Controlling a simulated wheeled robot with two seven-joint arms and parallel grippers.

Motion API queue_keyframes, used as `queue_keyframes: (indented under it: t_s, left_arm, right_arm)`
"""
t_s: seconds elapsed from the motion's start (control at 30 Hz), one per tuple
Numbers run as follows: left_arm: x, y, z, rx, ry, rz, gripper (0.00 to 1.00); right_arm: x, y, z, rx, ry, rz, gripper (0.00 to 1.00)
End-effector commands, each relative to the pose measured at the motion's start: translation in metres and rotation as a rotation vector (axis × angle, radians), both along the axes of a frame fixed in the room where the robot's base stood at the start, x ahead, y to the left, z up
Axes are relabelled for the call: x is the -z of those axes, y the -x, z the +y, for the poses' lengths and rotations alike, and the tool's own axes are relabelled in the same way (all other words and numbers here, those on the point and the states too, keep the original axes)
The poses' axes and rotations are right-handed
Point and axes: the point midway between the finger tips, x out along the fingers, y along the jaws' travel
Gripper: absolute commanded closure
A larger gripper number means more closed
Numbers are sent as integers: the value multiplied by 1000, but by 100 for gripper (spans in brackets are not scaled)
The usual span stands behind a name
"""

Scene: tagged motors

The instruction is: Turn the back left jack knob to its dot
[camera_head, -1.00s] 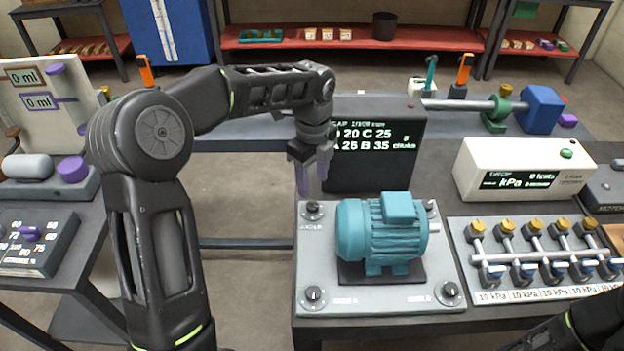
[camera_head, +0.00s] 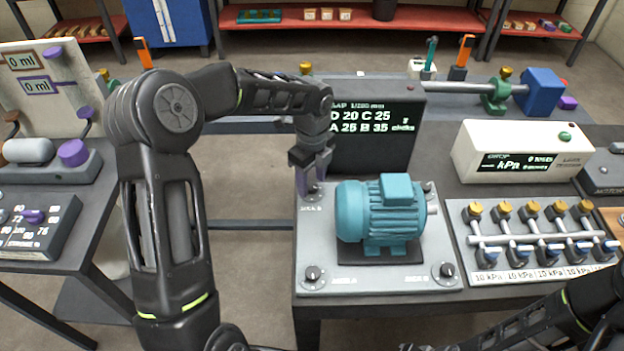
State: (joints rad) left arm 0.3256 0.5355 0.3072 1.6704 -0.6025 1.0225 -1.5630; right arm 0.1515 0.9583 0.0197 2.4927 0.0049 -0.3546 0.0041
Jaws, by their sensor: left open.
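The teal motor (camera_head: 381,215) stands on a light grey plate (camera_head: 385,283) with jack knobs at its corners. The back left jack knob (camera_head: 312,194) is partly hidden by my left gripper (camera_head: 310,180). That gripper points down with its purple fingers apart at this knob; I cannot tell whether they touch it. The front left knob (camera_head: 312,274) and front right knob (camera_head: 446,271) are in plain view. The back right knob is mostly hidden behind the motor. My right arm shows at the lower right, with its gripper not clearly visible.
A dark display (camera_head: 372,155) with gap readings stands behind the plate. A white kPa box (camera_head: 520,152) and a manifold of several yellow-capped valves (camera_head: 535,240) are to the right. A gap with bare floor lies left of the plate's table.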

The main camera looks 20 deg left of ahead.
Motion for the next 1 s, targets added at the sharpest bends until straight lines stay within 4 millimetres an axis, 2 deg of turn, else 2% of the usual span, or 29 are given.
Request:
queue_keyframes:
  t_s: [0.1,0.37,0.9,1.0]
  left_arm:
    - [6,0,0,0,0,0,50]
    - [7,0,0,0,0,-1,50]
    - [7,0,0,1,0,-1,95]
    - [7,0,0,0,0,-1,100]
  right_arm:
    - [-1,0,0,0,1,0,64]
    - [-1,0,0,0,1,1,64]
    - [-1,0,0,0,0,1,64]
    - [-1,0,0,0,0,0,64]
